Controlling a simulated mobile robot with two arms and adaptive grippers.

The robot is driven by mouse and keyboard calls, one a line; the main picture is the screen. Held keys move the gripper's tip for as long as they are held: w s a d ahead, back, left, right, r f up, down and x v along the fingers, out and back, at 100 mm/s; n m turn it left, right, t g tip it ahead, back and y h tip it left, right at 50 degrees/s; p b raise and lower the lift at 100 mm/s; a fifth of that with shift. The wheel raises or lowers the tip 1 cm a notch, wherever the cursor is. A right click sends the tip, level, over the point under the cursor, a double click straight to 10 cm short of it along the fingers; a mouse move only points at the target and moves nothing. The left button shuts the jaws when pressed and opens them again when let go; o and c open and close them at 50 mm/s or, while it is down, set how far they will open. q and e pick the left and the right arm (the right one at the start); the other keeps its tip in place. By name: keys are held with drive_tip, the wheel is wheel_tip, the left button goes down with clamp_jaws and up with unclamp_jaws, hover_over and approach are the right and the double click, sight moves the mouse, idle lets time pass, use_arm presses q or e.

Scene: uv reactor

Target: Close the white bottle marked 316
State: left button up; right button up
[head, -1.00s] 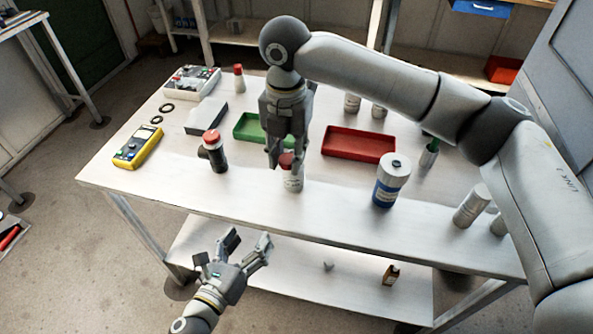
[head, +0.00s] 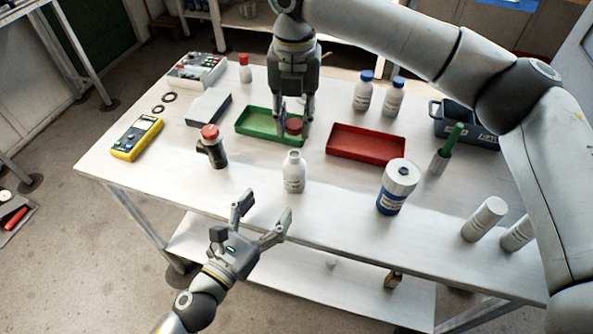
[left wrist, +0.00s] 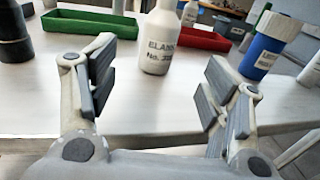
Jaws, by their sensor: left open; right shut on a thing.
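The white bottle (head: 293,175) stands upright and without a cap near the middle of the table's front. It also shows in the left wrist view (left wrist: 158,48), where the number on its label is too blurred to read fully. My right gripper (head: 293,124) points down and is shut on a red cap (head: 293,128). In the head view the cap shows just above the bottle's mouth, apart from it, in front of the green tray. My left gripper (head: 263,210) is open and empty in front of the table edge, its fingers pointing toward the bottle.
A dark bottle with a red cap (head: 213,150) stands left of the white bottle. A blue and white jar (head: 397,188) stands to the right. The green tray (head: 252,137) and red tray (head: 375,161) lie behind. The table just before the white bottle is clear.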

use_arm(q)
drive_tip(key=shift+s+a, duration=0.1)
use_arm(e)
drive_tip(key=shift+s+a, duration=0.1)
drive_tip(key=shift+s, duration=0.05)
use_arm(q)
drive_tip(key=shift+w+d, duration=0.2)
drive_tip(key=shift+w, duration=0.15)
drive_tip(key=x, duration=1.1)
drive_tip(key=shift+w+d, duration=0.15)
drive_tip(key=shift+w, duration=0.1)
drive_tip(key=c, duration=1.6)
drive_tip(key=shift+o, duration=0.2)
use_arm(e)
hover_over(294, 154)
drive_tip(key=shift+f, duration=2.5)
drive_tip(key=shift+f, duration=0.9)
use_arm(q)
clamp_jaws()
use_arm(e)
drive_tip(key=shift+f, duration=0.55)
